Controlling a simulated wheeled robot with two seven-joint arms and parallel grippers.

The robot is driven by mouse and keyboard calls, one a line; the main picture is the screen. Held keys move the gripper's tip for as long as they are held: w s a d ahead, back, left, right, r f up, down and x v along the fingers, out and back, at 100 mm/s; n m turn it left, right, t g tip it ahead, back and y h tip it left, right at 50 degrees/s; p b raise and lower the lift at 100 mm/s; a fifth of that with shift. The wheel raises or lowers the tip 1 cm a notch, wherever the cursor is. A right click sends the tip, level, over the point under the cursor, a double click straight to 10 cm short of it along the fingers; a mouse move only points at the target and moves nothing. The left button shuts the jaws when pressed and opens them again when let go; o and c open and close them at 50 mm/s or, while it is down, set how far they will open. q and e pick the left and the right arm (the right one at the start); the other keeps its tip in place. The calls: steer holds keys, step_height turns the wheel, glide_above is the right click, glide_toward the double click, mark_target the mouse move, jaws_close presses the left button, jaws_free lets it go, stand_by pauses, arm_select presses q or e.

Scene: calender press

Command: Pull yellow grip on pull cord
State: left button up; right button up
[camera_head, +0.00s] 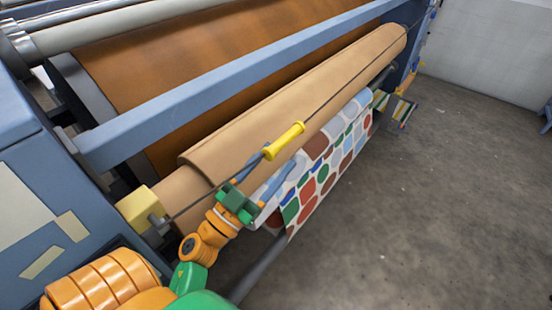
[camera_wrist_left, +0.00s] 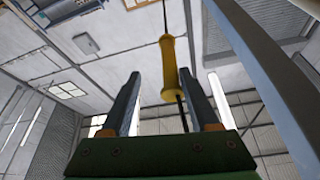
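The yellow grip (camera_head: 284,141) is a short cylinder threaded on a dark pull cord (camera_head: 340,92) that runs slantwise in front of the tan roller. My left gripper (camera_head: 276,158) is just below the grip in the head view, its blue-grey fingers pointing up towards it. In the left wrist view, the left gripper (camera_wrist_left: 159,78) has its fingers spread apart. The yellow grip (camera_wrist_left: 175,72) shows upright there, near the right finger, its lower end overlapping the space between the fingertips. The fingers are not closed on it. Whether a finger touches it I cannot tell. My right gripper is not in view.
The tan roller (camera_head: 300,95) and a blue beam (camera_head: 230,85) of the press lie behind the cord. Patterned sheet (camera_head: 325,170) hangs below the roller. A yellow block (camera_head: 138,208) sits at the near end. Bare concrete floor (camera_head: 440,200) is open to the right.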

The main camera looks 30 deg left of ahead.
arm_select(q)
steer(key=d+b+v, duration=0.1)
steer(key=b+v, duration=0.1)
steer(key=v, duration=0.5)
steer(key=shift+s+a+b, duration=0.3)
steer(key=shift+a, duration=0.15)
stand_by(0.4)
